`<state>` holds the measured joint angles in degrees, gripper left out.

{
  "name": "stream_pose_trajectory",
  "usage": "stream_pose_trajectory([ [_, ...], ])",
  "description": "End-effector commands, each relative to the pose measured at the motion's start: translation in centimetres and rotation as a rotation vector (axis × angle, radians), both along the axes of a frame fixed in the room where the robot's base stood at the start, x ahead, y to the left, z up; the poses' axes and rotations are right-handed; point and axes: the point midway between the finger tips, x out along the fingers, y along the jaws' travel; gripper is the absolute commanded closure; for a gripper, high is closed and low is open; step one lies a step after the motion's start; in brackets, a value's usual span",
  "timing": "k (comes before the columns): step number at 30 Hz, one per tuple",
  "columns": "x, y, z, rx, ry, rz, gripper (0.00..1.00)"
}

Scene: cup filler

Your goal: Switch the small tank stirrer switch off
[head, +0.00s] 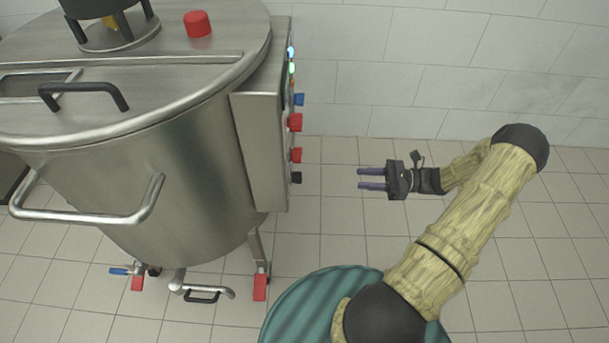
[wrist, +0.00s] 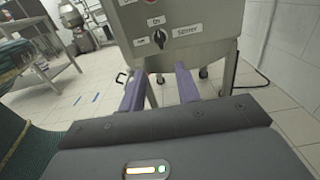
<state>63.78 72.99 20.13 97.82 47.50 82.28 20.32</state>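The small tank (head: 160,180) is a steel drum at the left of the head view. Its control box (head: 262,140) is on its right side, with several coloured knobs and lights. The stirrer switch is a black rotary knob (wrist: 159,37) in the wrist view, labelled "Stirrer" and "On"; a third label is too small to read. The lowest black knob (head: 296,178) in the head view appears to be the same switch. My gripper (head: 371,179) is open and empty, right of the box and apart from it. Its purple fingers point at the box, below the knob in the wrist view (wrist: 160,88).
A red emergency-style button (head: 295,122) and another red knob (head: 295,155) sit above the black knob. A steel table (wrist: 35,50) stands at the left in the wrist view. The tiled floor (head: 335,225) between gripper and tank is clear.

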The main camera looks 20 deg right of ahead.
Motion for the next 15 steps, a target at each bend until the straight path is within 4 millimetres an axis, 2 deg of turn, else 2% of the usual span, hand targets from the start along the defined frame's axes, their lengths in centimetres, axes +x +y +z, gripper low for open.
stream_pose_trajectory([
  [10, 0.1, 0.3, 0.0, -0.001, -0.001, 0.003, 0.67],
  [15, 0.5, 1.8, -0.1, -0.003, -0.001, 0.006, 0.67],
])
